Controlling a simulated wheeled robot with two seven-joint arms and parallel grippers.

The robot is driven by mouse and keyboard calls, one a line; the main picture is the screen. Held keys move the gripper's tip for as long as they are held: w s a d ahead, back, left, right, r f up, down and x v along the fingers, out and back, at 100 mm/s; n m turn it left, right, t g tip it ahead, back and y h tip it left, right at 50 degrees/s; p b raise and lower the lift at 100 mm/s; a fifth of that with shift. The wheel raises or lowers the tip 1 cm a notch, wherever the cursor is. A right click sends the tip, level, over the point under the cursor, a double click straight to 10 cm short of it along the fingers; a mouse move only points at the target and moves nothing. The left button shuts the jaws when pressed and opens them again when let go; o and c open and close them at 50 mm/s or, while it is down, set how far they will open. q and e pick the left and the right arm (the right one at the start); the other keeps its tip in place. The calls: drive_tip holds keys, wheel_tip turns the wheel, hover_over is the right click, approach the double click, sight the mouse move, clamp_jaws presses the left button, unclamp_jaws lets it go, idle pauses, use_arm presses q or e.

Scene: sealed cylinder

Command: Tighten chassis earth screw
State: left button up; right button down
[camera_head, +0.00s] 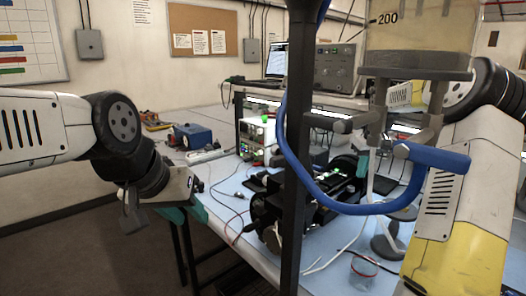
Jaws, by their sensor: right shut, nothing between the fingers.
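My left gripper (132,215) hangs from the arm at the left, in front of the left edge of the blue-topped workbench (225,195). Its grey finger end points down, and I cannot tell how far the jaws are apart. My right arm comes in at the right and runs out of the bottom edge; its gripper does not show. A black piece of equipment (325,207) with green lights lies on the bench, partly behind a dark upright post. I cannot make out an earth screw or a screwdriver.
The dark post (297,130), a blue curved tube (345,207) and a clear cylinder marked 200 (415,30) stand close in front. A glass beaker (362,271), loose cables, a bench supply (257,138) and a blue box (193,136) are on the bench. Floor at left is clear.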

wheel_tip(320, 180, down, 6)
drive_tip(key=shift+f, duration=0.15)
idle(0.3)
drive_tip(key=shift+w+a, duration=0.1)
idle(0.5)
drive_tip(key=shift+a, duration=0.15)
drive_tip(key=shift+s+a, duration=0.2)
drive_tip(key=shift+a, duration=0.45)
drive_tip(key=shift+s, duration=0.4)
wheel_tip(320, 180, up, 6)
idle(0.4)
drive_tip(key=shift+d, duration=0.15)
